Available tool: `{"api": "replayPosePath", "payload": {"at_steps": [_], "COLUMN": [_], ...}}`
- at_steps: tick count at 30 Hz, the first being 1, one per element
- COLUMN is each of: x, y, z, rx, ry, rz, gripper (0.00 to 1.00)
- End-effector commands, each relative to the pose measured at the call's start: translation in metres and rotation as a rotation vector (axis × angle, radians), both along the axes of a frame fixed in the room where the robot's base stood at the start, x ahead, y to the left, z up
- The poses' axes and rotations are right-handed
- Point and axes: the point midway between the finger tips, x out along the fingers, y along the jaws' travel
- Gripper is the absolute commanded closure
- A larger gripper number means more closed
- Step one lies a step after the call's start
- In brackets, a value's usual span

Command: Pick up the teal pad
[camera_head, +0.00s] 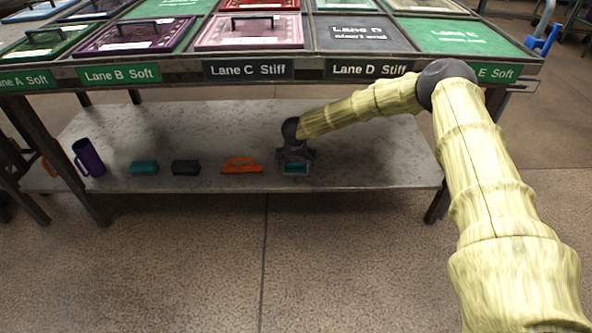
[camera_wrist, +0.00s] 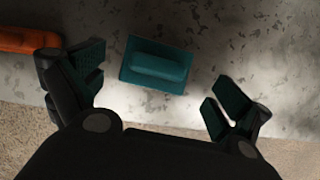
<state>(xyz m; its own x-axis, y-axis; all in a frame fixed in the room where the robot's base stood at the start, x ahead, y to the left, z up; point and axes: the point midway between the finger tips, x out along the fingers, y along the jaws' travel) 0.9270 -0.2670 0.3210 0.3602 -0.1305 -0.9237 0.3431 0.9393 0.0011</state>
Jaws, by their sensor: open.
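The teal pad (camera_wrist: 135,75), a flat rectangle with a raised rounded grip, lies on the lower shelf. In the head view it shows in part (camera_head: 296,169) just below my gripper (camera_head: 295,157). In the wrist view my gripper (camera_wrist: 156,84) is open and empty, with one finger on each side of the pad and apart from it. The pad sits a little toward the far side of the fingertips. A second teal block (camera_head: 144,168) lies farther left on the shelf.
An orange tool (camera_head: 242,166) lies just left of the teal pad and shows in the wrist view (camera_wrist: 28,40). A dark block (camera_head: 186,167) and a purple mug (camera_head: 89,158) stand farther left. The lane-labelled tabletop is above the shelf (camera_head: 360,165), whose right part is bare.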

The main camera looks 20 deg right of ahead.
Motion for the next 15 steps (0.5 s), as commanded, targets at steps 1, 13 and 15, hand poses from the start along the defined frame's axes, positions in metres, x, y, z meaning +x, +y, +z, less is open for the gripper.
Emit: {"api": "replayPosePath", "payload": {"at_steps": [1, 13, 15], "x": [0.001, 0.015, 0.015], "y": [0.000, -0.003, -0.003], "z": [-0.010, -0.040, -0.040], "rx": [-0.001, 0.000, 0.000], "ry": [0.001, -0.001, 0.000], "rz": [0.000, 0.000, 0.001], "gripper": [0.00, 0.00, 0.00]}}
